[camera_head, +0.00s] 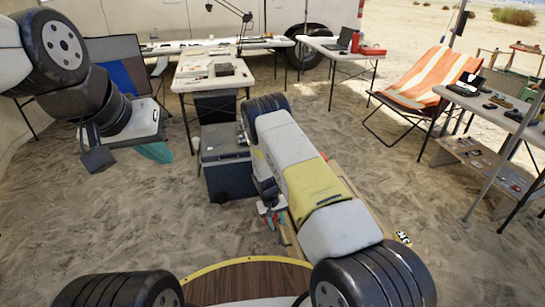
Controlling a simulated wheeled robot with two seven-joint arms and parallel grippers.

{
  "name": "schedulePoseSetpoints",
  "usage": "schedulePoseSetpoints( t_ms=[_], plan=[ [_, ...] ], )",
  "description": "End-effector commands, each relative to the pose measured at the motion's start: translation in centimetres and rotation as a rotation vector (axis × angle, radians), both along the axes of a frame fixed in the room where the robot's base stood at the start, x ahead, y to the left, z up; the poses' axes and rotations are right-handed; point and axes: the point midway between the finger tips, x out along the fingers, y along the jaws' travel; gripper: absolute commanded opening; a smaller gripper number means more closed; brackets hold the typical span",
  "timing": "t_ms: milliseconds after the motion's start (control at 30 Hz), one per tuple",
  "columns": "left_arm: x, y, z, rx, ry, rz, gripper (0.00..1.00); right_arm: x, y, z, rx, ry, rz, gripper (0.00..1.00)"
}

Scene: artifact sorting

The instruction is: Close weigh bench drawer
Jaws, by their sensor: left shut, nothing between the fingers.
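I cannot clearly make out a drawer marked as the weigh bench's. A white-topped table (190,84) with papers and a dark device stands in the middle back, with a dark box-like front (215,106) below its top. My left gripper (97,160) hangs at the left, shut and empty, in front of a folding chair and well apart from that table. My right gripper (272,222) points down at the centre, beside a light wooden piece (290,238). My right arm hides most of this wooden piece. Whether the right fingers are open or shut does not show.
A dark grey cooler-like box (226,160) stands on the sand just beyond my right gripper. An orange-striped chair (430,78) and a grey shelved table (490,110) are at the right. Open sand lies left of centre and between the box and chair.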

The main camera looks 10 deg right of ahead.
Motion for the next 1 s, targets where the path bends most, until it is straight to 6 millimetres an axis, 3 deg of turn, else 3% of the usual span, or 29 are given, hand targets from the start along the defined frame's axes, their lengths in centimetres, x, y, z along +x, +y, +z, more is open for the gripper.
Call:
schedulePoseSetpoints(
  t_ms=[167,633,1000],
  plan=[
    [0.0,0.0,0.0,0.0,0.0,0.0,0.0,0.0,0.8,3.8,0.001,-0.003,0.001,0.33],
    [0.0,0.0,0.0,0.0,0.0,0.0,0.0,1.5,0.7,13.1,0.073,-0.052,-0.05,0.33],
    [0.0,0.0,0.0,0.0,0.0,0.0,0.0,1.4,0.5,20.5,0.129,-0.09,-0.076,0.33]
  ],
)
